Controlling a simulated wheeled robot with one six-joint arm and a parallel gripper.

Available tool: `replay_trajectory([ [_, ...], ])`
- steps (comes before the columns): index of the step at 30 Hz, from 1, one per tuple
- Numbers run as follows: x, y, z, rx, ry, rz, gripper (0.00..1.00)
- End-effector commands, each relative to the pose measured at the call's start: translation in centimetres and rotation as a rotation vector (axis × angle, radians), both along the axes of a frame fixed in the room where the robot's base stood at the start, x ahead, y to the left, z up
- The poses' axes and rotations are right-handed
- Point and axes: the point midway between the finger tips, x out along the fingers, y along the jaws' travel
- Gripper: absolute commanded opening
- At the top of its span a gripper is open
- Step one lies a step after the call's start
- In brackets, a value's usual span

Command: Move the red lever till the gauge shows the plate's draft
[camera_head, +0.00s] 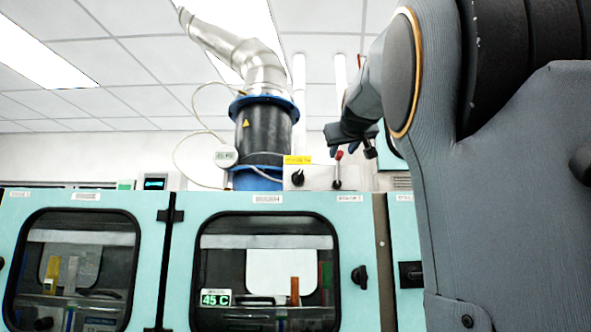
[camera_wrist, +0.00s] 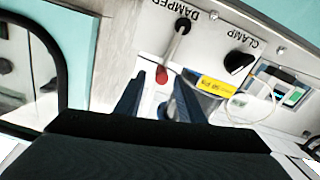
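The lever's red knob (camera_head: 339,155) tops a thin stem on a white panel (camera_head: 318,179) at centre. The wrist view shows the knob (camera_wrist: 162,75) and its stem under the label DAMPER. My gripper (camera_head: 352,146) is just above and beside the knob in the head view. In the wrist view my gripper (camera_wrist: 158,84) is open, with the knob appearing between its fingertips; contact cannot be told.
A black clamp knob (camera_head: 297,178) is beside the lever, under the plate. A dark duct (camera_head: 263,138) with blue flanges stands left of the panel. Teal cabinets with windowed doors (camera_head: 265,209) run below. A green 45 C sign (camera_head: 216,298) is behind the middle window.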

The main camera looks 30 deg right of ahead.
Motion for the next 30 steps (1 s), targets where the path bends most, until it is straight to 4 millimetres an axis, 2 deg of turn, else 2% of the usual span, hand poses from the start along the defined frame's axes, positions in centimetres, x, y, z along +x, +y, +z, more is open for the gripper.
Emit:
replay_trajectory([
  [3,1.8,-0.9,0.1,0.001,0.002,0.004,0.36],
  [9,3.8,-2.2,0.0,0.002,0.001,0.002,0.36],
  [21,4.3,-2.7,0.0,0.001,-0.001,-0.001,0.36],
  [27,4.2,-2.7,0.0,0.001,0.0,-0.001,0.02],
  [30,4.2,-2.7,0.0,0.001,0.0,-0.001,0.0],
])
